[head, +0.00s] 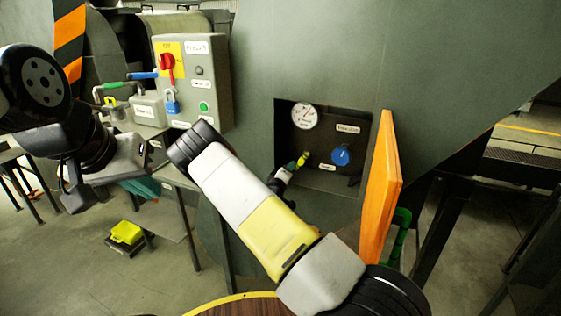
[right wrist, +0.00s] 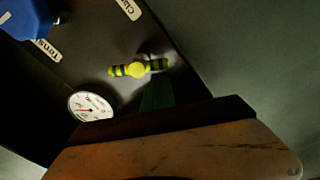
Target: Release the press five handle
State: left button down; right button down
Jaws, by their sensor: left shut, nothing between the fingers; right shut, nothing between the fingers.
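My left gripper (head: 148,152) is shut and empty at the left, in front of the control box and away from the handle.
The recess holds a gauge (head: 303,116) and a blue knob (head: 341,155). An orange door (head: 381,195) stands open on its right. A grey control box (head: 192,85) with a red switch and blue padlock is at the upper left. A yellow object (head: 127,232) is on the floor.

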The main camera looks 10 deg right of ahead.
jog(key=n, duration=0.2)
jog(key=f+n, duration=0.1)
jog(key=n, duration=0.1)
jog(key=shift+s+d, duration=0.25)
jog(key=shift+d, duration=0.15)
jog(key=shift+d+f, duration=0.1)
jog(key=shift+s+d, duration=0.1)
dwell(0.4)
